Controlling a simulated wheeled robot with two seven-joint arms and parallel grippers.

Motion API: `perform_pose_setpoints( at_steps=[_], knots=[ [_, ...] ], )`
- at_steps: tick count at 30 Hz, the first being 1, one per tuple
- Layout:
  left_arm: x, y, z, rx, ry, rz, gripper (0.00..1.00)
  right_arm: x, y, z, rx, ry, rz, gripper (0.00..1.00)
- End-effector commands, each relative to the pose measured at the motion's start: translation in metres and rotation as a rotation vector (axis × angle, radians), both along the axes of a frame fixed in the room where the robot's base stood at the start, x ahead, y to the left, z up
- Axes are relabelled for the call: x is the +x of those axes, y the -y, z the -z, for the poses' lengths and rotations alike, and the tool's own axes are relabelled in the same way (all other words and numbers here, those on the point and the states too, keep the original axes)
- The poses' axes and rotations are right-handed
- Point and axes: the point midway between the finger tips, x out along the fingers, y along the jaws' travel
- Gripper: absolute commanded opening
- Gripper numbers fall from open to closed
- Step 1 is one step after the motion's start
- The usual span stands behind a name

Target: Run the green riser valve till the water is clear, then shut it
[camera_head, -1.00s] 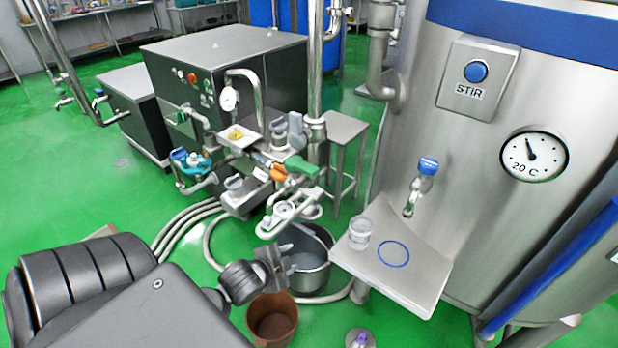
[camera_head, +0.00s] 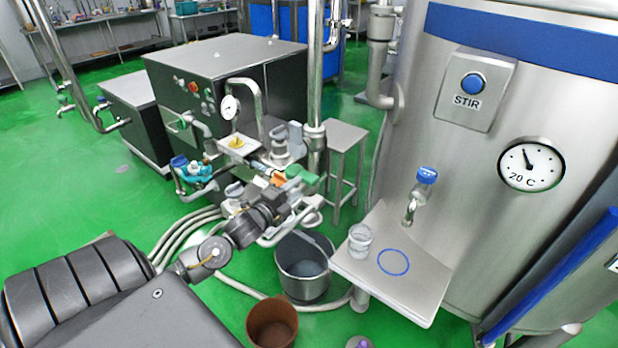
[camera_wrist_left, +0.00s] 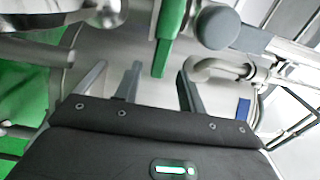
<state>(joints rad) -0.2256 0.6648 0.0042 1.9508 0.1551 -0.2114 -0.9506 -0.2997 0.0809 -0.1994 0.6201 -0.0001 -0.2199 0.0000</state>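The green valve handle (camera_head: 303,175) sits on the pipework in front of the dark machine, pointing right. It also shows in the left wrist view (camera_wrist_left: 169,40), hanging down just beyond the fingertips. My left gripper (camera_head: 288,196) is just below and left of the handle. In the left wrist view its fingers (camera_wrist_left: 158,78) are apart and empty, with the handle's tip at the gap between them. I cannot tell whether they touch it. A steel bucket (camera_head: 304,284) with greyish contents stands below. No running water can be made out. My right gripper is not in view.
An orange handle (camera_head: 280,178) and a blue-green valve (camera_head: 197,170) crowd the left side. A steel shelf (camera_head: 420,292) with a glass jar (camera_head: 360,239) juts out from the tank at right. A brown pot (camera_head: 272,325) and hoses (camera_head: 185,235) are on the floor.

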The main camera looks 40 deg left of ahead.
Motion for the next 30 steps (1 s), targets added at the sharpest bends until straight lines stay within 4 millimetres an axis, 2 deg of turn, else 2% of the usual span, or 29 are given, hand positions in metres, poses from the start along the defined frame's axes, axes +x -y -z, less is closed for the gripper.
perform_pose_setpoints(
  at_steps=[3, 10, 15, 23, 30],
  knots=[
    [0.024, -0.001, -0.003, -0.002, 0.002, -0.002, 0.40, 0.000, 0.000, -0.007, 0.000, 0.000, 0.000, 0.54],
    [0.057, -0.002, -0.002, -0.003, 0.001, -0.002, 0.40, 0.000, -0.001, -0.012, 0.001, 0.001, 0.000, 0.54],
    [0.066, -0.001, 0.000, -0.002, -0.001, 0.000, 0.40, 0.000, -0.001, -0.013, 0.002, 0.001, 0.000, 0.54],
    [0.067, -0.001, 0.000, -0.002, -0.001, 0.000, 0.40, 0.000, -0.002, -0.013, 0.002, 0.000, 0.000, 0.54],
    [0.067, -0.001, 0.000, -0.002, -0.001, 0.000, 0.11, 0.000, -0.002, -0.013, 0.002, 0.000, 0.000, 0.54]
  ],
)
